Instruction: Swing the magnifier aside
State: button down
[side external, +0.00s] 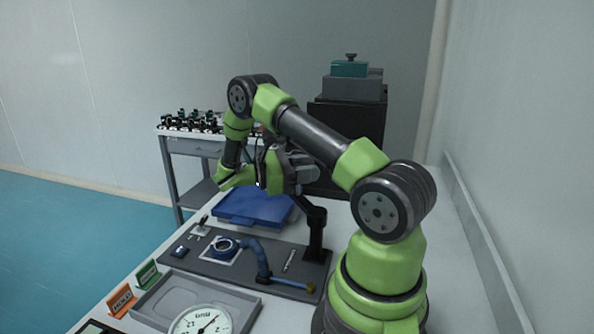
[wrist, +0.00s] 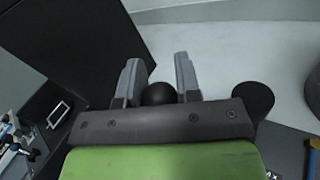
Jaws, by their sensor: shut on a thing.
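My gripper (side external: 303,173) is held level above the work board, beside the upper end of a black jointed arm. This arm rises from a black post (side external: 316,235) at the board's back right. In the wrist view my gripper (wrist: 158,80) has its two grey fingers on either side of a round black knob (wrist: 158,94) and is shut on it. The knob appears to belong to the magnifier, but its link to the black arm is hidden. I cannot make out the magnifier's lens.
A blue tray (side external: 253,207) sits behind. A round dial (side external: 201,322) and small signs (side external: 121,301) stand in front. A grey cart (side external: 192,145) stands beyond the table.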

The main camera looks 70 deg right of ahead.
jog(key=shift+s+d+m+g+y, duration=0.15)
jog(key=shift+s+m+g+y, duration=0.4)
jog(key=shift+y, duration=0.4)
jog(key=shift+s+d+m+g+y, duration=0.2)
jog(key=shift+s+m+g+y, duration=0.1)
jog(key=shift+m+y, duration=0.6)
jog(key=shift+s+d+m+g+y, duration=0.15)
jog(key=shift+s+m+g+y, duration=0.3)
jog(key=shift+y, duration=0.6)
jog(key=c, duration=0.8)
grip_release()
